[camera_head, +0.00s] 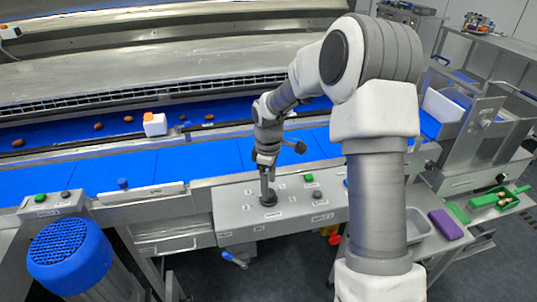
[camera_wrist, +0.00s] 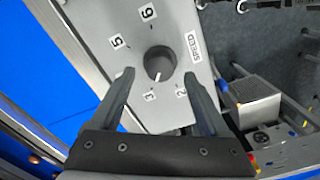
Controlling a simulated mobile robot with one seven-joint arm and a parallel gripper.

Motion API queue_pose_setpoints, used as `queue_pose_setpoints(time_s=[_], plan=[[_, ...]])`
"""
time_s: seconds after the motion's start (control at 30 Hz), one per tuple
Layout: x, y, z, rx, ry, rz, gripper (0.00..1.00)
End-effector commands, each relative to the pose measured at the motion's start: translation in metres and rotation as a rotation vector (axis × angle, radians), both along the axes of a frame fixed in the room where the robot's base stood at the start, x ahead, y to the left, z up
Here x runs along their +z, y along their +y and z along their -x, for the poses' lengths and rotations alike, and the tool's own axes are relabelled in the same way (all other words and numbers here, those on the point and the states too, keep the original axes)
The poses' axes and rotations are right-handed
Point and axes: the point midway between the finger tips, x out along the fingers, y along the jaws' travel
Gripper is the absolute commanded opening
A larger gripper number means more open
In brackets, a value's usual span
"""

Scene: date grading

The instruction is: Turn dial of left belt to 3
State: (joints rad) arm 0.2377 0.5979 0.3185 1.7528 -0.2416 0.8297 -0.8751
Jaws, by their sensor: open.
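A round dark dial (camera_wrist: 158,60) sits on a grey control panel (camera_wrist: 105,18) in the wrist view. Its white pointer mark faces the label 3 (camera_wrist: 150,97), as far as I can tell. Labels 5 (camera_wrist: 118,42), 2 (camera_wrist: 181,92) and SPEED (camera_wrist: 192,47) stand around it. My gripper (camera_wrist: 159,75) is open, with one finger on each side of the dial; I cannot tell whether they touch it. In the head view my gripper (camera_head: 268,197) points down over the dial (camera_head: 269,204) on the panel (camera_head: 235,220).
A green button (camera_head: 309,178) and a dark knob (camera_head: 317,194) are right of the dial on the panel. The blue belt (camera_head: 130,172) runs behind it. A blue motor cover (camera_head: 70,255) stands at left. A purple box (camera_head: 446,224) lies at right.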

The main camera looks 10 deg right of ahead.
Motion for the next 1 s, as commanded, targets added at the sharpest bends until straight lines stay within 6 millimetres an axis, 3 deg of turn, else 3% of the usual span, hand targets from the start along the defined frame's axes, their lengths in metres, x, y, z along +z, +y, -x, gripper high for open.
queue_pose_setpoints(time_s=[0.3, 0.5, 0.7, 1.0], plan=[[0.081, 0.000, -0.001, 0.000, -0.007, 0.000, 0.79], [0.122, 0.000, -0.001, 0.000, -0.006, 0.000, 0.79], [0.144, 0.000, -0.001, 0.001, -0.003, -0.001, 0.79], [0.148, 0.000, 0.000, 0.001, -0.001, 0.000, 0.79]])
